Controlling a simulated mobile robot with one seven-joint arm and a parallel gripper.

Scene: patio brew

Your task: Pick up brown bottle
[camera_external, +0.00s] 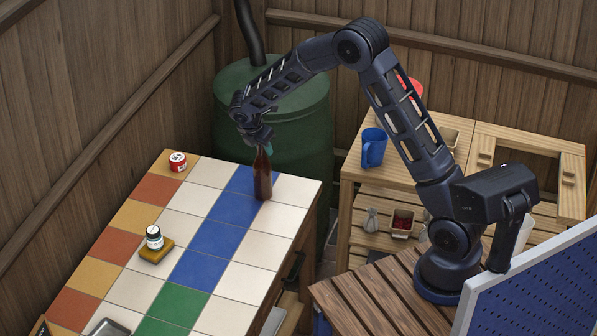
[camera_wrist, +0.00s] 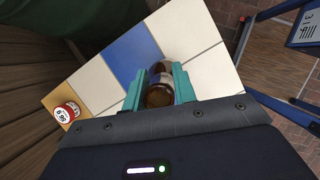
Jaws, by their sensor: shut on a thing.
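The brown bottle (camera_external: 263,178) is upright at the far right part of the tiled table (camera_external: 211,172), over a blue tile. My gripper (camera_external: 261,146) is at the bottle's top from above. In the wrist view, the bottle (camera_wrist: 160,88) sits between the two teal fingers of my gripper (camera_wrist: 159,90), which are shut on it. I cannot tell whether the bottle's base touches the tiles.
A red-and-white tin (camera_external: 178,162) stands at the table's far left corner. A green barrel (camera_external: 300,115) stands behind the table. A blue mug (camera_external: 373,148) is on the wooden shelf at right.

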